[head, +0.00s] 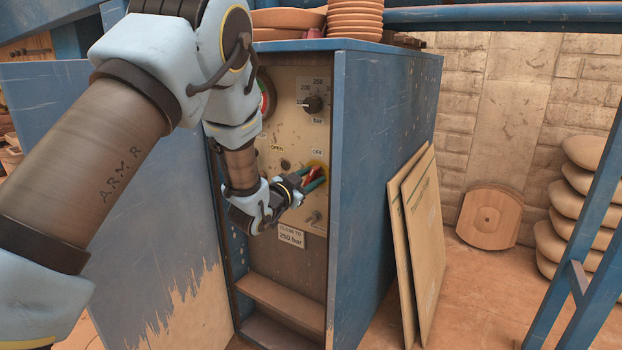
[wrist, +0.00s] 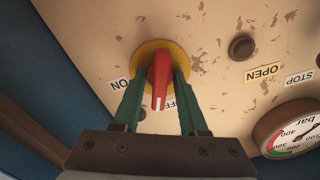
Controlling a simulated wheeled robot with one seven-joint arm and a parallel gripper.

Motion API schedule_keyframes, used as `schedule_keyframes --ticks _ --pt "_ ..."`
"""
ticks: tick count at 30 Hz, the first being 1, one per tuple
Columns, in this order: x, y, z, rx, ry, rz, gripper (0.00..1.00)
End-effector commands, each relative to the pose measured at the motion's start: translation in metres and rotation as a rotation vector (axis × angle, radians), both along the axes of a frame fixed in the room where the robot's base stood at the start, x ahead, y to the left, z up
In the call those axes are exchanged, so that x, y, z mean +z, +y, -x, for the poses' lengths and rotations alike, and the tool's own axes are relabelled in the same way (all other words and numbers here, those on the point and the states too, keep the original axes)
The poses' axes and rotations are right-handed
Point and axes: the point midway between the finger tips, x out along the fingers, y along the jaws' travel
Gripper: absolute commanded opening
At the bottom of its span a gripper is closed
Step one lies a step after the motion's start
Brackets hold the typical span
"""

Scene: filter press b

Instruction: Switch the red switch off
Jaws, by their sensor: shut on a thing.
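The red switch (wrist: 159,80) is a red handle on a round yellow plate (wrist: 146,50) on the cabinet's beige panel. It also shows in the head view (head: 311,174), partly covered by my fingers. My gripper (wrist: 164,82) is shut on the red handle, with one green finger on each side. In the wrist view the handle's white-marked end points down, close beside the OFF label (wrist: 170,105), which a finger partly hides. The ON label (wrist: 121,84) lies to the left. In the head view the OFF label (head: 317,152) is above the switch.
The panel also carries a dial knob (head: 312,104), a dark round button (wrist: 241,47) near OPEN and STOP labels, and a pressure gauge (wrist: 290,128). The cabinet's blue side wall (head: 380,150) stands close right of the switch. Boards (head: 418,240) lean against it.

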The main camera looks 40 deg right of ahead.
Motion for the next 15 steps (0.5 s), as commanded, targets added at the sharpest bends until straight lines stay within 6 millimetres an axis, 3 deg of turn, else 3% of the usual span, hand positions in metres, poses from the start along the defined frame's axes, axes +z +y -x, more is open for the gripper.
schedule_keyframes --ticks 9,15 --pt "-0.0012 0.0012 -0.0024 0.002 0.334 0.091 0.0" --pt "-0.0003 0.0007 -0.0014 0.0 0.438 0.115 0.0"
